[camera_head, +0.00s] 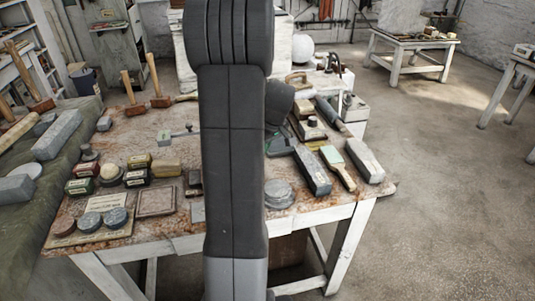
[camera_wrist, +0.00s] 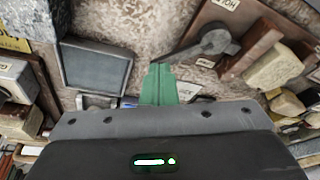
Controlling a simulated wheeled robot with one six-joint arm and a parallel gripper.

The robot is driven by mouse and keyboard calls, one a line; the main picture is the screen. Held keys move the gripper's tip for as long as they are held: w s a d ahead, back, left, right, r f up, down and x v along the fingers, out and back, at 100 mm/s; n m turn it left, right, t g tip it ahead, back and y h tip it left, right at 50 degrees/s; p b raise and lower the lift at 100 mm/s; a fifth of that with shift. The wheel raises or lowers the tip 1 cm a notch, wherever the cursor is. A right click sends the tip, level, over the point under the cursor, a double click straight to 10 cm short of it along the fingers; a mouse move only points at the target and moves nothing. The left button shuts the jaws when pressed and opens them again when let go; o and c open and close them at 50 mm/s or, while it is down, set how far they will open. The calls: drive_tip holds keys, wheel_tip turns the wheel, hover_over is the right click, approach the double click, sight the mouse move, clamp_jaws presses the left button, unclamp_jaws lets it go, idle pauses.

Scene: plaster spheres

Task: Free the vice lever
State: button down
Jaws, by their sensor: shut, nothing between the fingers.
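In the wrist view, a grey lever (camera_wrist: 190,52) with a round disc end lies on a brown board (camera_wrist: 215,15). I take it for the vice lever. Its thin end points down-left toward the green fingers of my gripper (camera_wrist: 160,68), which are shut with nothing between them. The fingertips are close to this end; I cannot tell whether they touch it. In the head view my own arm covers the middle of the table, and I cannot make out the lever there.
In the wrist view, a dark framed block (camera_wrist: 95,68) is left of the fingers and a pale block (camera_wrist: 272,68) is right of them. In the head view, the worktable (camera_head: 330,205) is crowded with tins, mallets and stones. Open floor (camera_head: 440,180) lies to the right.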

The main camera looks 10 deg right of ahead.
drive_tip(key=n, duration=0.1)
drive_tip(key=w+a+n+b, duration=0.1)
drive_tip(key=shift+w+n+y, duration=0.2)
drive_tip(key=shift+n+y, duration=0.1)
drive_tip(key=shift+y, duration=0.1)
drive_tip(key=shift+w+a, duration=0.1)
drive_tip(key=shift+w, duration=0.05)
drive_tip(key=shift+w+a, duration=0.1)
idle(0.5)
